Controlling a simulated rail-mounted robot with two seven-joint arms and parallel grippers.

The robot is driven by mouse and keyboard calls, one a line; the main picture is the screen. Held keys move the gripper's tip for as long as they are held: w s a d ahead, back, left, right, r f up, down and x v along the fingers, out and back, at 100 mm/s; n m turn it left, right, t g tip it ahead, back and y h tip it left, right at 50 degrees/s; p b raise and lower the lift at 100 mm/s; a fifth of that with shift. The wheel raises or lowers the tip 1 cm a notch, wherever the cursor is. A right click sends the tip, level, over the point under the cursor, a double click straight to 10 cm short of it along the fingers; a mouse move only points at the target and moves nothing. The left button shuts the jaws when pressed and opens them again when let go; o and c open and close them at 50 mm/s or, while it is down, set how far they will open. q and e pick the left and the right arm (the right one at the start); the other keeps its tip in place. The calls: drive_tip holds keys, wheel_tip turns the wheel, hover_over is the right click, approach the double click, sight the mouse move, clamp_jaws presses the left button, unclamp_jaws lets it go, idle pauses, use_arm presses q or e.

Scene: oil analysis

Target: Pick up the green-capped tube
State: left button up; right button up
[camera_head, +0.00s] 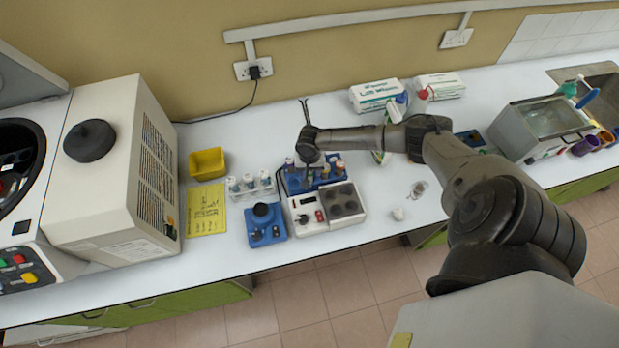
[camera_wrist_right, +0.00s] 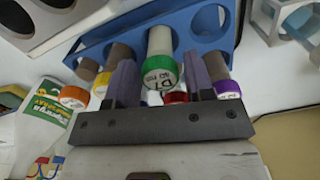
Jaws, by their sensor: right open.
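The green-capped tube (camera_wrist_right: 160,70) has a white body with handwriting on its cap. It sits in the blue rack (camera_wrist_right: 205,35), cap toward the right wrist camera. My right gripper (camera_wrist_right: 158,64) is open, with one dark finger on each side of this tube; I cannot tell whether either finger touches it. In the head view my right gripper (camera_head: 308,157) is over the blue rack (camera_head: 293,184) and hides part of it. I cannot make out the green cap there. My left gripper is not in view.
Tubes with orange (camera_wrist_right: 74,97), yellow (camera_wrist_right: 101,88), red (camera_wrist_right: 175,97) and purple (camera_wrist_right: 227,90) caps crowd the gripper. A white tube rack (camera_head: 262,192) stands left of the blue one. A hotplate device (camera_head: 306,215) stands in front. A yellow bin (camera_head: 207,164) is further left.

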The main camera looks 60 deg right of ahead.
drive_tip(key=shift+f, duration=1.5)
drive_tip(key=shift+c, duration=0.3)
drive_tip(key=c, duration=0.6)
drive_tip(key=shift+c, duration=0.2)
